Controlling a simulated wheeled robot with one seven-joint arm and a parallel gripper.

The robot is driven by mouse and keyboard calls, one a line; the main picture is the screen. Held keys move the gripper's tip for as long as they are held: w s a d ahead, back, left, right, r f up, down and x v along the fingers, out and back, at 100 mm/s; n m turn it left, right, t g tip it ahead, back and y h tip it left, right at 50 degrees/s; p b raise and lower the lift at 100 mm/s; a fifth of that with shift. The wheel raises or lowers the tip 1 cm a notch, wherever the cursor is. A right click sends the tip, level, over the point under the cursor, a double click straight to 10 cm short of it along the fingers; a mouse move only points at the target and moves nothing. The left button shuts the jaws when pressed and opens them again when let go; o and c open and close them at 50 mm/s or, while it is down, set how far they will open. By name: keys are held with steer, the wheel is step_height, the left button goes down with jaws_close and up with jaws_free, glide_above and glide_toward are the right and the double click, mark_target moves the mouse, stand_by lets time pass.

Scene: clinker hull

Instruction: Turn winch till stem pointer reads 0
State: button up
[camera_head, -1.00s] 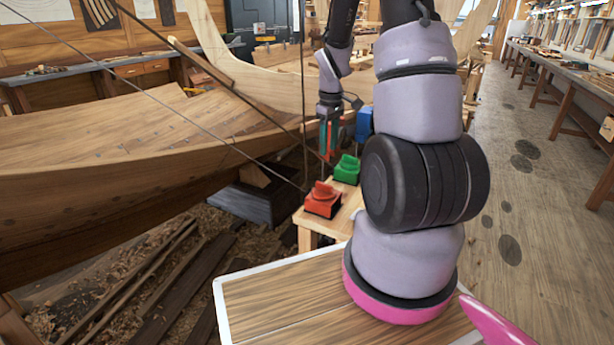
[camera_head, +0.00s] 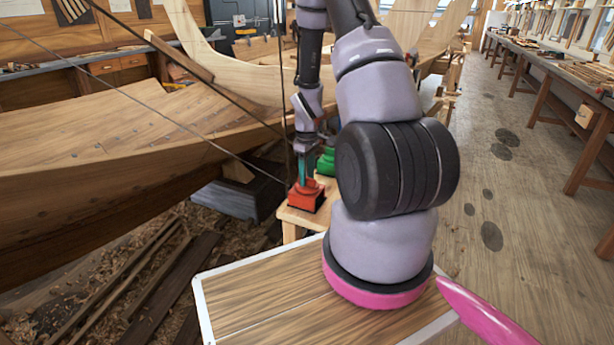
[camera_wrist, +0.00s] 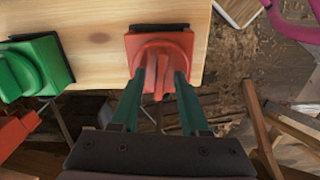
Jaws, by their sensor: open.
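The red winch (camera_head: 306,196) sits on the near end of a small wooden bench. In the wrist view the red winch (camera_wrist: 160,55) has a round base and a raised handle bar. My gripper (camera_head: 304,180) is down at the red winch from above; in the wrist view my gripper (camera_wrist: 157,80) is open, with one teal finger on each side of the handle bar. The green winch (camera_head: 326,160) stands behind the red one, partly hidden by my arm, and also shows at the left of the wrist view (camera_wrist: 35,65). I cannot make out the stem pointer's reading.
The wooden bench (camera_wrist: 100,45) carries the winches. A clinker hull (camera_head: 110,150) fills the left, with dark lines crossing in front of it. Planks and shavings (camera_head: 150,270) lie on the floor below. The right floor (camera_head: 510,190) is clear beside a long workbench (camera_head: 570,80).

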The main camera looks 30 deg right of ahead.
steer(key=shift+f, duration=0.1)
jaws_close()
steer(key=shift+m, duration=0.3)
steer(key=m, duration=1.3)
stand_by(0.3)
stand_by(0.4)
jaws_free()
